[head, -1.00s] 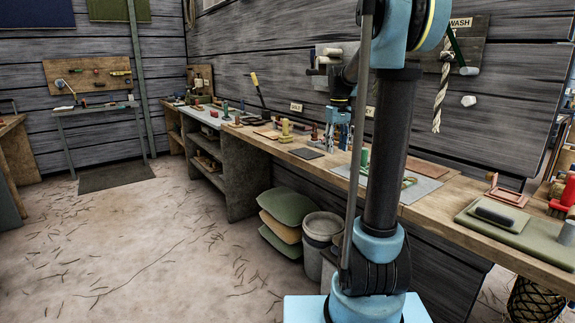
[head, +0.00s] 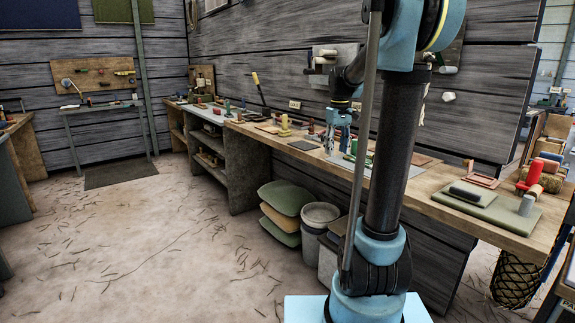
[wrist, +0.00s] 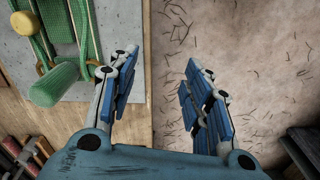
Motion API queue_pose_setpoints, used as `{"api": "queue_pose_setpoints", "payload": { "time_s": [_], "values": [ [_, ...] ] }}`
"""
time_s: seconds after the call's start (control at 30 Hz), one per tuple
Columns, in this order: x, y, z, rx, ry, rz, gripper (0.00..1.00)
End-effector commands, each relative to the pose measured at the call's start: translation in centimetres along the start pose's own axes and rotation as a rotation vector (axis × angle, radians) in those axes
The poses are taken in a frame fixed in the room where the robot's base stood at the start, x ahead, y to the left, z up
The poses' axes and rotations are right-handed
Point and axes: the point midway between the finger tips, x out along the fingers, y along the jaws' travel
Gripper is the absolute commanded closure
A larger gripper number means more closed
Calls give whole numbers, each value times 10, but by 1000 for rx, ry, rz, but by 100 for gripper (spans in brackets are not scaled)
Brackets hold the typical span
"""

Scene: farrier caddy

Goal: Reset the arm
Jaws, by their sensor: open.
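My gripper (head: 338,135) hangs fingers down at the bench (head: 440,212), left of my arm column in the head view. In the wrist view my gripper (wrist: 163,88) is open, with its blue-padded fingers well apart and nothing between them. The bench's front edge passes below the gap, with floor under the right finger. A green cylinder with green cord (wrist: 60,82) lies on a grey mat (wrist: 128,22) to the left of the fingers.
At the right end of the bench are a green mat (head: 470,203), red rolls (head: 533,172) and a hanging net (head: 514,280). Stacked sacks (head: 281,221) and a bucket (head: 320,214) stand beneath the bench. The floor (head: 150,240) at left is open.

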Motion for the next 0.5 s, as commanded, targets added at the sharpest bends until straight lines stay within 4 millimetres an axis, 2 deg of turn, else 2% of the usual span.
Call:
{"api": "queue_pose_setpoints", "payload": {
  "time_s": [0.27, 0.5],
  "values": [
    [2, -17, 38, 42, 19, 8, 55],
    [15, -40, 94, 108, 47, 19, 55]
  ]
}}
